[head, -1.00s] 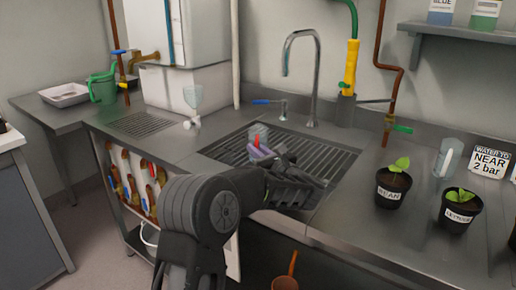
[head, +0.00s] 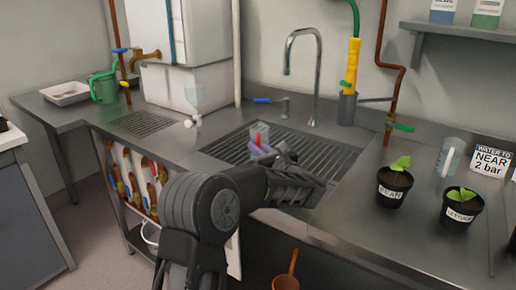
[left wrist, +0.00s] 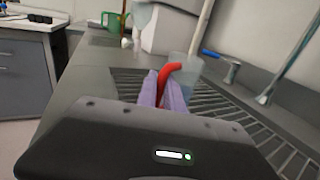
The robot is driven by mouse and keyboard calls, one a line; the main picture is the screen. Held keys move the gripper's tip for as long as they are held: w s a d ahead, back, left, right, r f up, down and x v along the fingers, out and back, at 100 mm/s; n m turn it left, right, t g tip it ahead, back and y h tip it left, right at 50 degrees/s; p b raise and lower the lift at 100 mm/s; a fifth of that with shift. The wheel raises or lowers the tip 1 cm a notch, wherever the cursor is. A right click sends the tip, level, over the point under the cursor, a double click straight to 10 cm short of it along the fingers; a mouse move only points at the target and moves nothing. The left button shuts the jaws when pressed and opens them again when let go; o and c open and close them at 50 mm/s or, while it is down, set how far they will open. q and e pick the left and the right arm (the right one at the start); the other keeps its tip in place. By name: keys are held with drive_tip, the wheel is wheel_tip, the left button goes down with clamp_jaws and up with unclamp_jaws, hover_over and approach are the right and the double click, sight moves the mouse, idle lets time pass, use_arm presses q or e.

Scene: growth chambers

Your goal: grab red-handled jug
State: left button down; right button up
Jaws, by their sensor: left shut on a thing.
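The red-handled jug (left wrist: 187,66) is a clear, see-through vessel with a red handle (left wrist: 166,78), seen over the grated sink area. In the left wrist view my left gripper (left wrist: 164,92) has its two purple fingers closed around the red handle. In the head view the same jug (head: 260,133) shows just beyond the left gripper (head: 262,149), its red handle between the fingertips. Whether the jug touches the grate is unclear. My right gripper is not in view.
A tall curved tap (head: 287,60) stands behind the grate (head: 330,155). Potted plants labelled BEAN (head: 392,189) and LETTUCE (head: 460,213) stand on the right. Another clear jug (head: 449,157) is behind them. A green watering can (head: 104,87) and white tray (head: 65,94) are far left.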

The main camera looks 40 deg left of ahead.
use_arm(q)
drive_tip(key=shift+r, duration=0.15)
drive_tip(key=shift+r, duration=4.85)
